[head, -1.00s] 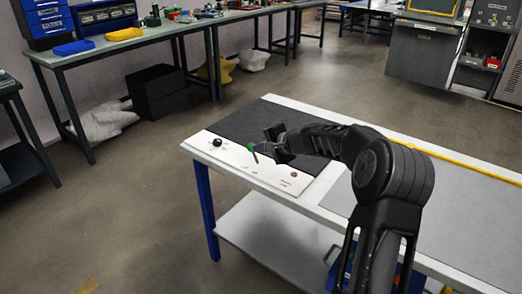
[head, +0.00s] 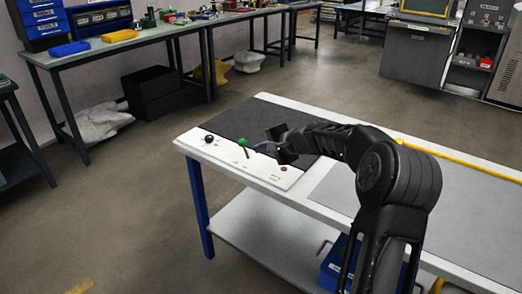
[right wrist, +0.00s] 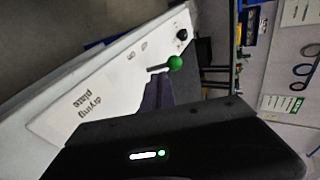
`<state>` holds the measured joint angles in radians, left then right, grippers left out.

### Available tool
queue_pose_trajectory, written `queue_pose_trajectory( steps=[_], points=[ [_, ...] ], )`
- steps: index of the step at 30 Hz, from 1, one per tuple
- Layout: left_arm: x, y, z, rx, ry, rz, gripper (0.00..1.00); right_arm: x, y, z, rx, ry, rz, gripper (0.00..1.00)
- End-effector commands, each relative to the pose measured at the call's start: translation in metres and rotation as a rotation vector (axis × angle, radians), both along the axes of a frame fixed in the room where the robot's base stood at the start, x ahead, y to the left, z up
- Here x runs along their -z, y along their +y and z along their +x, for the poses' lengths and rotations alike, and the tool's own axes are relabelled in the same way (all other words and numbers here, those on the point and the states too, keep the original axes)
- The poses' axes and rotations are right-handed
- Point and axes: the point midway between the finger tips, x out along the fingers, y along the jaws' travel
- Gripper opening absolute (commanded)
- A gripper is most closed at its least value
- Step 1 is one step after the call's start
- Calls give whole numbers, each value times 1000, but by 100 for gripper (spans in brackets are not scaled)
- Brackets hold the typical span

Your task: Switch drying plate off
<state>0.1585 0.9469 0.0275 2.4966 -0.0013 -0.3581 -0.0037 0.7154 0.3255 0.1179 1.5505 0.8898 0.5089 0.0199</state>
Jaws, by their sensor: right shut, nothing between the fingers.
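The drying plate (head: 262,115) is a dark flat surface at the left end of a white table. Along its front is a white control panel (head: 230,158), whose "drying plate" label (right wrist: 88,103) shows in the right wrist view. A lever with a green ball (head: 243,142) stands on the panel, tilted; its ball (right wrist: 175,63) also shows in the right wrist view. My right gripper (head: 257,147) is shut and empty, just right of the lever; its dark finger (right wrist: 157,93) appears close to the stalk. I cannot tell if they touch. My left gripper is out of view.
A black knob (head: 208,138) is left of the lever, and a small reddish button (head: 284,169) is to the right. A grey mat (head: 400,205) covers the table's right part. A blue bin (head: 335,265) sits on the lower shelf.

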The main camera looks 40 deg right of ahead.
Motion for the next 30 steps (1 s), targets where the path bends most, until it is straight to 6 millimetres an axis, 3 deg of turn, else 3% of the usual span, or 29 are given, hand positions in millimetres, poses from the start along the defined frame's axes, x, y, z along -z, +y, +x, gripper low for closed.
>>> queue_pose_trajectory(
  steps=[9,13,30],
  points=[
    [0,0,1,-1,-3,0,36,-45,-7,-51,5,-2,-4,0],
    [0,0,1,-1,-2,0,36,-57,-8,-65,4,-3,-5,0],
    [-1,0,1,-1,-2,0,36,-62,-8,-73,3,-1,-2,0]
  ],
)
